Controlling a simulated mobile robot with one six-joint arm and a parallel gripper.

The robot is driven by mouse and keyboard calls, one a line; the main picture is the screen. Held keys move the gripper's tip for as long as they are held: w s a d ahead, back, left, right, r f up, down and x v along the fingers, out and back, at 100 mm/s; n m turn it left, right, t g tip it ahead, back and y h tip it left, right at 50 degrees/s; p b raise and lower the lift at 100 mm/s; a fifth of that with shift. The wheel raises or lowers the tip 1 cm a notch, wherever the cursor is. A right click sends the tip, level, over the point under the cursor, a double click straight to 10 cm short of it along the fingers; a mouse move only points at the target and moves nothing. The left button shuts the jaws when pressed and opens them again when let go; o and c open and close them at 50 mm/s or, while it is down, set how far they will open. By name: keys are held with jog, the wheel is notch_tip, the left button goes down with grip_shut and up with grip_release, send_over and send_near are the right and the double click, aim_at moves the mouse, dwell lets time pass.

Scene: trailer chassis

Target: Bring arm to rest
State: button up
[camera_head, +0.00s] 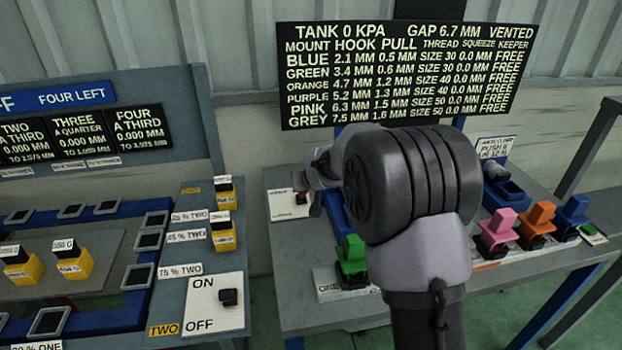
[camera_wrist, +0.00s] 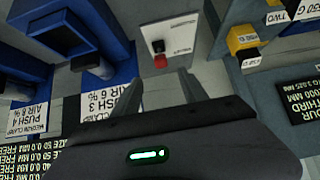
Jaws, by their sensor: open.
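My arm's thick dark joint and light grey link fill the middle of the head view and hide part of the right bench. My gripper (camera_wrist: 161,88) shows in the wrist view as two grey fingers spread apart with nothing between them. Past the fingertips is a white panel (camera_wrist: 172,38) with a black switch and a red button (camera_wrist: 160,61). The fingers look apart from it. The same panel (camera_head: 284,206) lies at the left end of the right bench in the head view. My gripper's fingers cannot be made out there.
A black readout board (camera_head: 400,72) stands behind the right bench. Green (camera_head: 351,262), pink (camera_head: 496,232), orange (camera_head: 537,222) and blue (camera_head: 571,215) blocks stand along its front. The left bench holds yellow weights (camera_head: 72,262) and an ON/OFF panel (camera_head: 205,303). A floor gap separates the benches.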

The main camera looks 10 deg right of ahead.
jog(key=v, duration=0.3)
jog(key=shift+s+r, duration=0.15)
jog(key=shift+s, duration=0.15)
jog(key=s+r+m, duration=0.2)
jog(key=s+r, duration=0.6)
jog(key=s, duration=0.3)
jog(key=s+a+m+g+y, duration=0.1)
jog(key=s+a, duration=0.1)
jog(key=s, duration=1.3)
jog(key=s+a+m+g+y, duration=0.1)
jog(key=s+g, duration=0.1)
jog(key=s, duration=1.3)
jog(key=shift+s+a, duration=0.25)
jog(key=shift+a, duration=0.1)
jog(key=shift+r, duration=0.15)
